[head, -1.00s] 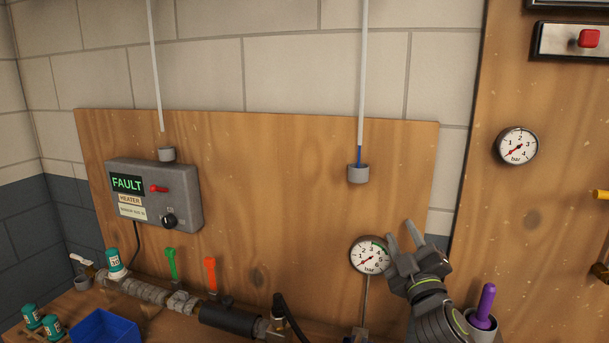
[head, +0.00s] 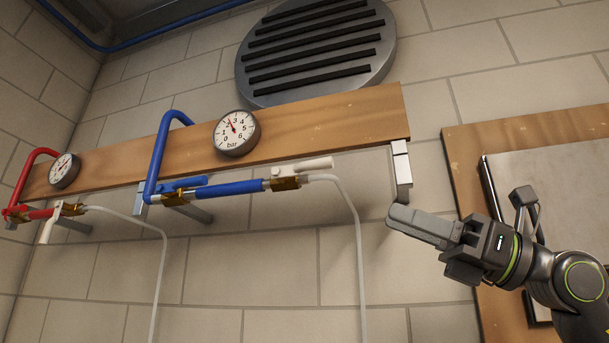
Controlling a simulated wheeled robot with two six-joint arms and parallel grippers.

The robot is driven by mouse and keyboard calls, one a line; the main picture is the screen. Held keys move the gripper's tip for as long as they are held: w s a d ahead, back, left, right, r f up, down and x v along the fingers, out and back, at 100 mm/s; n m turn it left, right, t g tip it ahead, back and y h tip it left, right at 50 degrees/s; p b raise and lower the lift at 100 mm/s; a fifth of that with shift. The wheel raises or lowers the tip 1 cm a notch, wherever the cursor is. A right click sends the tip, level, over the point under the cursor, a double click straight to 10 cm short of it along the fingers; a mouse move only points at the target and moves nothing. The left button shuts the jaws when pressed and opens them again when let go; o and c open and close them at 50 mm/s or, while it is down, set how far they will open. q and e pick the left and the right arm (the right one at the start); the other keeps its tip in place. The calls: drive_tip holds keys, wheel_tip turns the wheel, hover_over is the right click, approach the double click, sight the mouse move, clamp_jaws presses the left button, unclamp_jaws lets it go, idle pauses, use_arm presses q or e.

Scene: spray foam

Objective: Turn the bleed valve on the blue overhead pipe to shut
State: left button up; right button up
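The blue overhead pipe (head: 240,187) runs across the wall below a wooden board, bending up at its left end. At its right end is a brass valve (head: 286,183) with a white lever (head: 305,165), which lies roughly along the pipe and points right. A clear hose (head: 354,215) leads from this valve and hangs down. A second brass valve (head: 176,197) with a blue lever (head: 190,182) sits further left, its lever also along the pipe. My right gripper (head: 395,217) is right of and below the white lever, clear of it. My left gripper is out of view.
A gauge (head: 236,132) is above the blue pipe. A red pipe (head: 25,178) has a white lever (head: 48,226) hanging down. Bare wall lies below the pipes.

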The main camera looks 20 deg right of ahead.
wheel_tip(320, 180, up, 3)
drive_tip(key=s+d+t+h, duration=0.1)
drive_tip(key=s, duration=0.2)
drive_tip(key=p, duration=0.9)
approach(307, 163)
drive_tip(key=shift+h, duration=0.3)
drive_tip(key=x, duration=0.7)
drive_tip(key=r+x, duration=0.1)
drive_tip(key=x, duration=0.2)
drive_tip(key=shift+w+r, duration=0.1)
drive_tip(key=shift+w, duration=0.2)
drive_tip(key=shift+c, duration=0.3)
clamp_jaws()
